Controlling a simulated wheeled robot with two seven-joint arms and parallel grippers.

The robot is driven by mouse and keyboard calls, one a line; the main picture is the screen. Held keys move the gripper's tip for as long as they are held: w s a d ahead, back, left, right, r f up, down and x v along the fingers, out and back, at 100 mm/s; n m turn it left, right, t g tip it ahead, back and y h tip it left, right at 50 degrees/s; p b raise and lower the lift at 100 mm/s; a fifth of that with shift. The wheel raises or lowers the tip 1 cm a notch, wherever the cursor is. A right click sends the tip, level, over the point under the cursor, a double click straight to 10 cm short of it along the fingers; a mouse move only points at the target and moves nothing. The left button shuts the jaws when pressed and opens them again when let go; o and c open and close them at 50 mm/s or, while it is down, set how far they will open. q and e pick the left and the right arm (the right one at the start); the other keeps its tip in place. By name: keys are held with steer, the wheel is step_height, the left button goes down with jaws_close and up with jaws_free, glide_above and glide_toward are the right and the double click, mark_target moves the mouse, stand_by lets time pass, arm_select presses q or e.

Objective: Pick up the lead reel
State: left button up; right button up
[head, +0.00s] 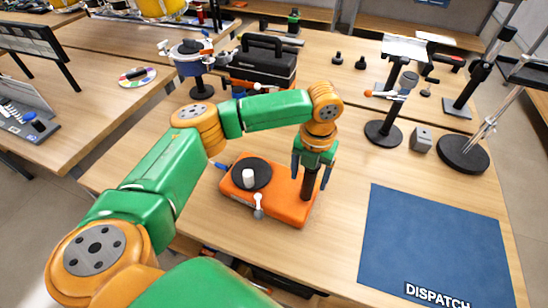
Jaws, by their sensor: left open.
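An orange flat-based device (282,213) lies on the wooden table. It bears a black round disc with a white knob, a small grey-white lever at its front edge and a dark upright post (309,188) at its right end; it looks most like the lead reel, but no label confirms this. My left gripper (311,177) points down above the right end of the device. Its two dark blue fingers are apart, with the post in line between them; I cannot tell whether they touch it. The gripper hides the top of the post. My right gripper is out of view.
A blue pad marked DISPATCH (430,240) lies clear at the right. Behind stand a black toolbox-like case (265,62), a blue-and-white pot-like device (190,62), dark round-based stands (384,133) and a small grey block (421,140).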

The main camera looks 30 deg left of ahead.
arm_select(q)
steer(key=f, duration=0.2)
steer(key=w+f, duration=0.1)
steer(key=f, duration=0.1)
steer(key=shift+a, duration=0.1)
steer(key=shift+s+r, duration=0.1)
steer(key=shift+s, duration=0.1)
steer(key=c, duration=0.7)
jaws_close()
steer(key=shift+w, duration=0.1)
